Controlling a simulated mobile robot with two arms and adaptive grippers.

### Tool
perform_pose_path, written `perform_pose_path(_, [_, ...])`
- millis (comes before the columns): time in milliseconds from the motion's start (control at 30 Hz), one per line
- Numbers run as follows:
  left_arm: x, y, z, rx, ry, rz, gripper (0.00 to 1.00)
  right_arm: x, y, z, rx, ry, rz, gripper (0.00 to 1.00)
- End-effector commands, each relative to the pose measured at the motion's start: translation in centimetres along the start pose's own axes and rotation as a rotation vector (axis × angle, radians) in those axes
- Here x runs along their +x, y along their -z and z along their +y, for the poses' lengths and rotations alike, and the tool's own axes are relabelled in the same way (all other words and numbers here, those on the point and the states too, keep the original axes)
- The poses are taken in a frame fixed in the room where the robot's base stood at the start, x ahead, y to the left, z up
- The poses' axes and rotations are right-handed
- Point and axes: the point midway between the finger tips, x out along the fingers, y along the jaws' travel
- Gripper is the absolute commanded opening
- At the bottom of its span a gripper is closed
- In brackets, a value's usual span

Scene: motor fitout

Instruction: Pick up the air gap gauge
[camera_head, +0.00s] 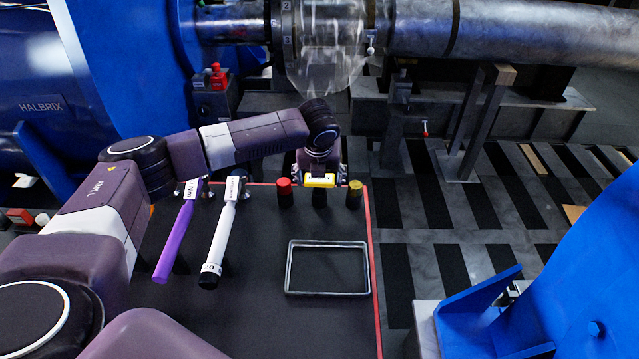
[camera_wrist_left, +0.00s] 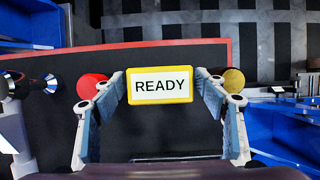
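The air gap gauge is a small yellow-framed unit (camera_head: 320,180) at the far edge of the dark work mat. In the left wrist view, the gauge (camera_wrist_left: 160,86) faces me with a white display reading READY. My left gripper (camera_head: 319,172) is over it from behind. In the wrist view, the two fingertips of the left gripper (camera_wrist_left: 160,78) sit at its left and right edges. I see no clear gap, but contact is not certain. A dark body shows below the gauge in the head view. My right gripper is not in view.
A red-capped cylinder (camera_head: 284,190) and a yellow-capped cylinder (camera_head: 354,194) stand close on either side of the gauge. A purple wrench (camera_head: 178,240) and a white wrench (camera_head: 222,235) lie to the left. An empty rectangular frame (camera_head: 288,268) lies in front on the mat (camera_head: 255,325).

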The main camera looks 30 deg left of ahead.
Motion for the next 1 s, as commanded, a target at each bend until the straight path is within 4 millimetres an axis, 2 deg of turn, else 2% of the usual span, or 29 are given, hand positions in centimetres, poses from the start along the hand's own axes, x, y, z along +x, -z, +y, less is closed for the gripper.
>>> perform_pose_path(67, [0.0, 0.0, 0.0, 0.0, 0.0, 0.0, 0.55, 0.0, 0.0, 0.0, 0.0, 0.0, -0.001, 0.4])
perform_pose_path(300, [0.0, 0.0, 0.0, -0.001, 0.0, 0.0, 0.28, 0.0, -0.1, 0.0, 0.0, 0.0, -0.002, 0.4])
perform_pose_path(567, [-0.1, -0.1, 0.0, -0.001, 0.001, -0.001, 0.28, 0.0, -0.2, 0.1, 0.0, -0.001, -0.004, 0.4])
perform_pose_path(733, [-1.0, -0.5, -0.1, -0.002, 0.002, -0.002, 0.28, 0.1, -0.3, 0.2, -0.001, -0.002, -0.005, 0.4])
perform_pose_path(867, [-2.6, -1.2, 0.0, -0.002, 0.002, -0.004, 0.28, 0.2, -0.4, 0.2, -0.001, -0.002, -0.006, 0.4])
perform_pose_path(1000, [-5.4, -2.4, -0.1, -0.002, 0.004, -0.005, 0.28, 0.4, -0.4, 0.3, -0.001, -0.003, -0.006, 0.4])
